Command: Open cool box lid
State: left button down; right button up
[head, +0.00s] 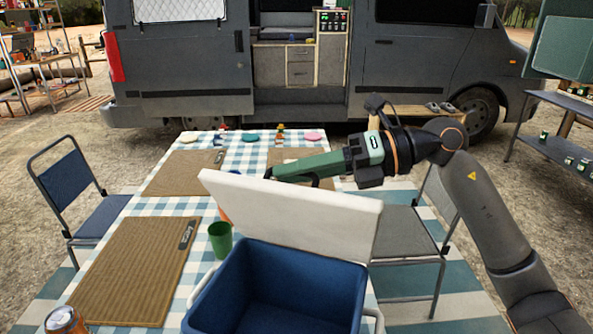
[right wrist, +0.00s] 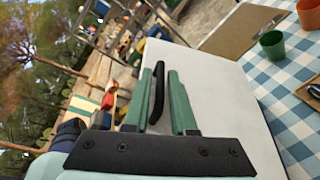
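My right gripper (head: 282,172) is at the lid's upper edge, reaching in from the right. In the right wrist view its green fingers (right wrist: 160,85) are apart, with a dark handle-like bar (right wrist: 157,95) between them and a gap beside it. The white lid (right wrist: 220,95) fills the middle there. My left gripper is out of view.
A green cup (head: 220,240) stands just left of the lid on the checked tablecloth. Brown placemats (head: 130,280) lie on the table, and a can (head: 66,320) stands at the near left. A chair (head: 405,235) is at the right, beneath my right arm. The van is behind.

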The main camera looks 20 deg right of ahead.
grip_shut()
jog(key=shift+w, duration=0.1)
dwell(1.0)
